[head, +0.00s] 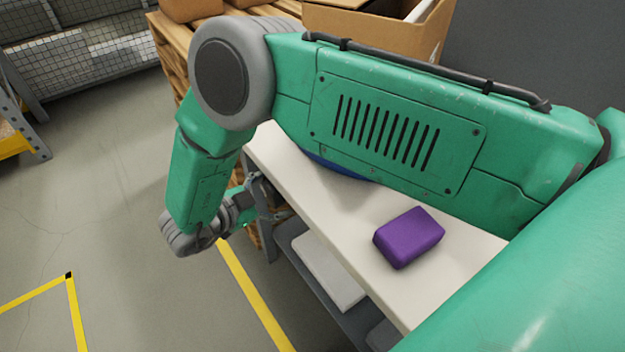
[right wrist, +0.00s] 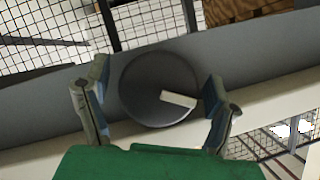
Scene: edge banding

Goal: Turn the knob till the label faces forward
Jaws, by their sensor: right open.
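The knob (right wrist: 150,80) is a dark grey round disc on a grey panel (right wrist: 55,105), seen in the right wrist view. A white bar-shaped label (right wrist: 178,98) runs from near its middle to the right and slightly down. My right gripper (right wrist: 157,75) is open, with one finger on each side of the knob and a gap visible on both sides. In the head view my right gripper (head: 268,198) is at the left end of the white-topped table, partly hidden; the knob cannot be made out there. My left gripper is not in view.
A purple block (head: 409,237) lies on the white tabletop (head: 455,245), with a blue item partly hidden behind my arm. A lower shelf holds a pale slab (head: 325,270). Cardboard boxes (head: 385,30) stand behind. The floor at left is clear, with yellow lines.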

